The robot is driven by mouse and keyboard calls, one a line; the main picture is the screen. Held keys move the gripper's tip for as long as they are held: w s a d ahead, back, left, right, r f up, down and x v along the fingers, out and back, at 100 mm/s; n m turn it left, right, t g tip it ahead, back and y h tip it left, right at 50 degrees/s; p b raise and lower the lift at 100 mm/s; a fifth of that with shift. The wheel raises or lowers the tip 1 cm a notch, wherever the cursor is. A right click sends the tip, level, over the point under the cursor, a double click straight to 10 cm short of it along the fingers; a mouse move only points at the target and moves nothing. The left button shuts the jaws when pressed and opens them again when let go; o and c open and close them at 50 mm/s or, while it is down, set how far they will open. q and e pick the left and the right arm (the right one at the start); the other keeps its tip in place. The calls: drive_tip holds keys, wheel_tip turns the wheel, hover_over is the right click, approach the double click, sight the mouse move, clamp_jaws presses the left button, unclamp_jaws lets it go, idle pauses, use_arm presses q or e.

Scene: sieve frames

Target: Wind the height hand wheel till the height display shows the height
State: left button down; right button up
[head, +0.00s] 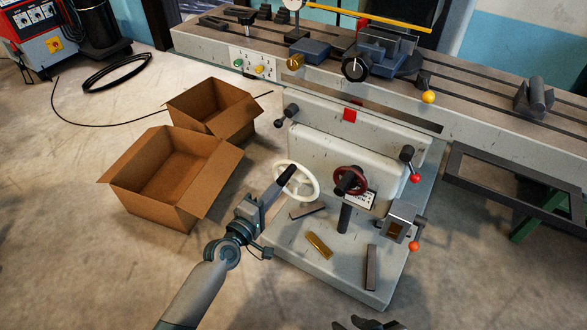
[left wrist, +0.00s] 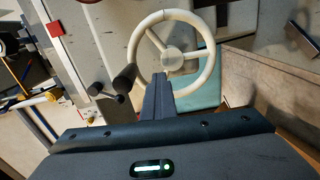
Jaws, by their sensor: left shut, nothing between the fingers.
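A white hand wheel (head: 314,180) with spokes stands on the front of the grey machine. It fills the upper middle of the left wrist view (left wrist: 215,58). My left gripper (head: 288,172) is shut and empty. Its fingertips (left wrist: 160,78) overlap the near rim and point in by the hub; I cannot tell whether they touch. A dark red hand wheel (head: 341,187) sits to the right, beside a small white plate (head: 359,199) whose text is too small to read. I cannot tell which wheel is for height. Only dark tips of my right gripper (head: 370,323) show at the bottom edge.
Two open cardboard boxes (head: 150,172) stand left of the machine. A black-knobbed lever (head: 285,115) is above the white wheel. A brass block (head: 319,245) and grey bars (head: 371,268) lie on the machine's base. Red-knobbed levers (head: 411,165) stick out at right.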

use_arm(q)
drive_tip(key=m, duration=0.3)
drive_tip(key=d+f+m, duration=0.1)
drive_tip(key=shift+s+m, duration=0.4)
drive_tip(key=c, duration=1.7)
unclamp_jaws()
drive_tip(key=p+v, duration=0.1)
drive_tip(key=v, duration=0.6)
drive_tip(key=shift+p, duration=0.3)
